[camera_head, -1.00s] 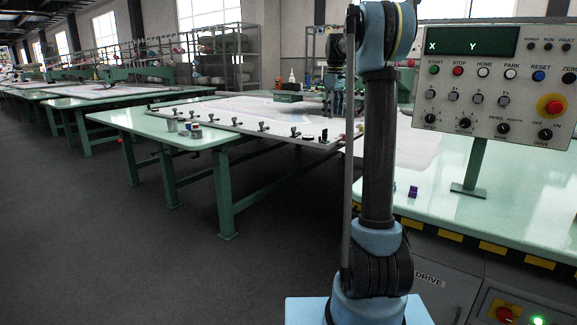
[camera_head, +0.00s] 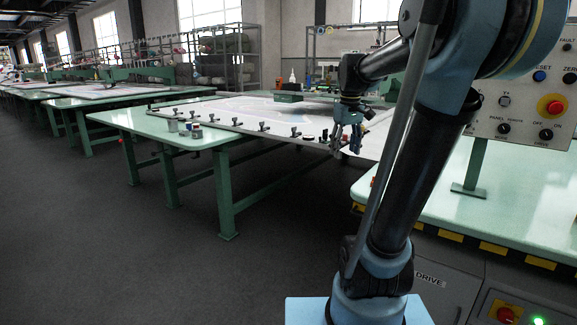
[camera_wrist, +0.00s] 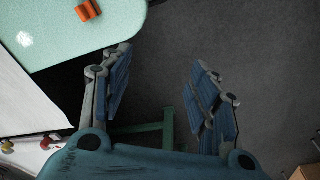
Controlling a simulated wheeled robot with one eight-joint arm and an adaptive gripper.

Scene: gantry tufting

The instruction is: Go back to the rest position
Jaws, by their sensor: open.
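My gripper (camera_head: 347,140) hangs pointing down at the right end of the frame table, left of my arm. In the wrist view my gripper (camera_wrist: 160,78) has its two blue fingers wide apart with nothing between them, above dark floor. My arm leans to the right across the control panel (camera_head: 555,105) and hides its left part and display.
A green table (camera_head: 165,135) with a white sheet, clamps and small spools (camera_head: 190,130) stands to the left. The green console top (camera_head: 530,205) with a striped edge is at right. An orange piece (camera_wrist: 88,11) lies on a table corner. The floor (camera_head: 90,240) at left is clear.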

